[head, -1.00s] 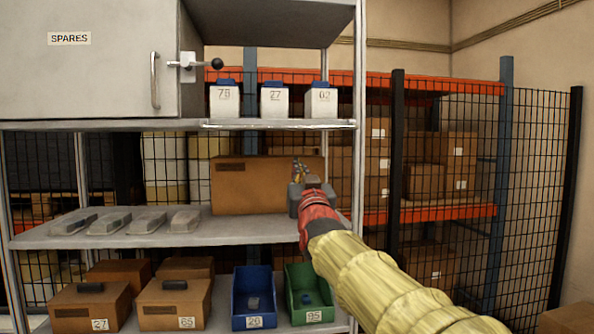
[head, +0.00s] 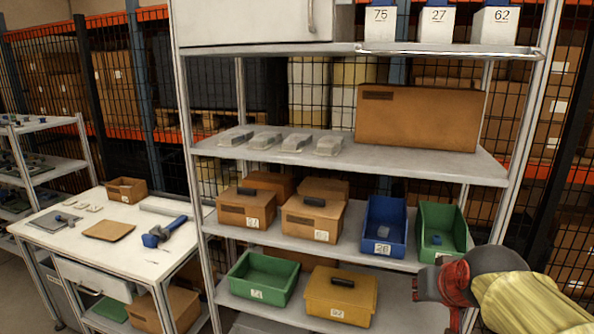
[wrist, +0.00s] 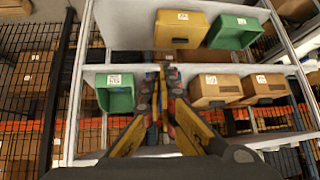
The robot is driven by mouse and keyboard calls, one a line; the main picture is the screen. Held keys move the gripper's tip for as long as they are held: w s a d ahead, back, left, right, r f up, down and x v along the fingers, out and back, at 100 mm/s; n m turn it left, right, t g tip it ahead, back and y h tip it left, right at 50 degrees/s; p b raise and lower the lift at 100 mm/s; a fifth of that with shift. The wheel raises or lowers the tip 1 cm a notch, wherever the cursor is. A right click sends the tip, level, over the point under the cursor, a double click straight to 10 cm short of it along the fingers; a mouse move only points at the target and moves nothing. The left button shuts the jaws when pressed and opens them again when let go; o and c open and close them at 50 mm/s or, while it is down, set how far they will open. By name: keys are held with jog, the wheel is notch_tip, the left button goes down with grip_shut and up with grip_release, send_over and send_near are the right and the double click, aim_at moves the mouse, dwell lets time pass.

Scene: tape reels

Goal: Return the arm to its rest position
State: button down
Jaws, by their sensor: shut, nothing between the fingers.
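My arm, in a yellow sleeve with a red wrist section, reaches in from the right edge of the head view. My gripper (head: 415,289) is low in front of the shelf rack, just right of the yellow box (head: 340,296) in the picture. In the wrist view its two fingers (wrist: 161,78) are closed together with nothing between them. They point at the rack, with a green bin (wrist: 115,93) to their left and brown boxes (wrist: 215,90) to their right. Whether the fingers touch the rack cannot be told.
The metal rack holds a large brown carton (head: 420,118), flat grey pieces (head: 282,142), a blue bin (head: 384,226) and green bins (head: 262,277). A workbench (head: 75,228) with a blue-handled tool (head: 165,231) stands at the left. Wire mesh fencing stands behind.

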jog(key=s+a+f+n+g+p, duration=0.1)
jog(key=s+a+p, duration=0.1)
jog(key=s, duration=0.8)
jog(key=s+a+f+n+g+p, duration=0.1)
jog(key=s+a, duration=0.3)
jog(key=s, duration=0.6)
jog(key=shift+s+a+f+g+y+p, duration=0.15)
jog(key=shift+a+f+g+y+p, duration=0.3)
jog(key=shift+f+p, duration=0.35)
